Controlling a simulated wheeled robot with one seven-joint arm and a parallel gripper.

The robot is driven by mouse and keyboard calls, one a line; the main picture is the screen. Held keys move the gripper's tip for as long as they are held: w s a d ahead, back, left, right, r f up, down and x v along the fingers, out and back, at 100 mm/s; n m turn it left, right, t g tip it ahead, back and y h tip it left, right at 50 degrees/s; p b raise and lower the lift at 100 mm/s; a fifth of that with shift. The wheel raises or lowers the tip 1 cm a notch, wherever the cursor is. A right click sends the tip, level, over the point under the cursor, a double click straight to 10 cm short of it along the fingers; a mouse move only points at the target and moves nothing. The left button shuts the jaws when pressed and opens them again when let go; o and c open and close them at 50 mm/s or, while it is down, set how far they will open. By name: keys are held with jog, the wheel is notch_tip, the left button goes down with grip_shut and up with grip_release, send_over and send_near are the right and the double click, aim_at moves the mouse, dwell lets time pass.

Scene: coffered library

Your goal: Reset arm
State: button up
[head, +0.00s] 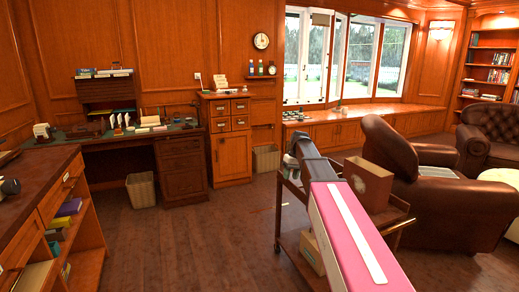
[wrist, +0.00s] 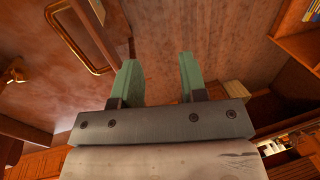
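My gripper (wrist: 158,78) shows in the wrist view with its two green fingers apart and nothing between them. Behind the gap is only brown floor or wall surface, blurred. In the head view my arm, with a pink and white link, stretches from the bottom right toward the middle of the room. Its far end (head: 291,160) is above a wooden cart (head: 287,216); the fingers are hard to make out there. The arm hides part of the cart.
A brown box (head: 368,184) stands on the cart, close to the right of my arm. Leather armchairs (head: 440,200) are farther right. A desk (head: 128,142) and a cabinet (head: 230,158) line the back wall. Open floor (head: 185,240) lies left of the cart.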

jog(key=s+d+f+m+h, duration=0.1)
jog(key=s+d+f+m, duration=0.1)
jog(key=s+f, duration=0.8)
jog(key=s+d+f+m+h, duration=0.1)
jog(key=s+d+f+m, duration=0.1)
jog(key=s+f, duration=0.9)
jog(key=s, duration=0.7)
jog(key=shift+s+d+f+t, duration=0.15)
jog(key=shift+d+t, duration=0.05)
jog(key=shift+t, duration=0.2)
